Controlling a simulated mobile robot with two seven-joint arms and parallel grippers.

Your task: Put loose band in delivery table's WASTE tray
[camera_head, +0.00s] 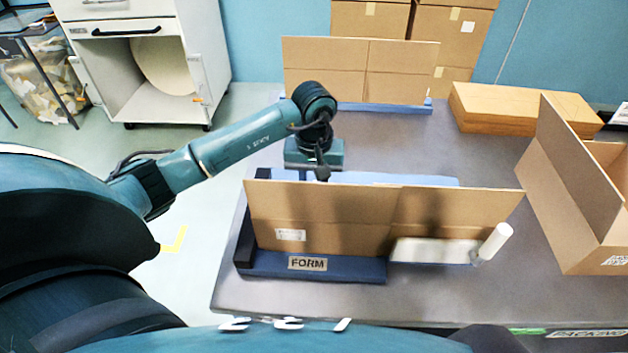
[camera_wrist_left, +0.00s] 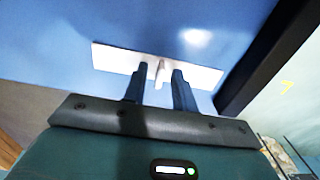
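A pale strip (camera_wrist_left: 205,73) with a small upright grey tab lies on a blue surface in the left wrist view. It may be the loose band, but I cannot tell for sure. My left gripper (camera_wrist_left: 158,72) has its fingers apart, with the tab between them and a gap beside it. In the head view my left gripper (camera_head: 321,174) points down behind the front cardboard panel (camera_head: 330,225), which hides the strip. I cannot make out a delivery table or WASTE tray. My right gripper is not in view.
The grey table (camera_head: 420,150) holds a blue base labelled FORM (camera_head: 345,270), a rear cardboard panel (camera_head: 360,70), flat cardboard (camera_head: 520,105) and an open carton (camera_head: 575,200). A white cabinet (camera_head: 150,60) stands back left.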

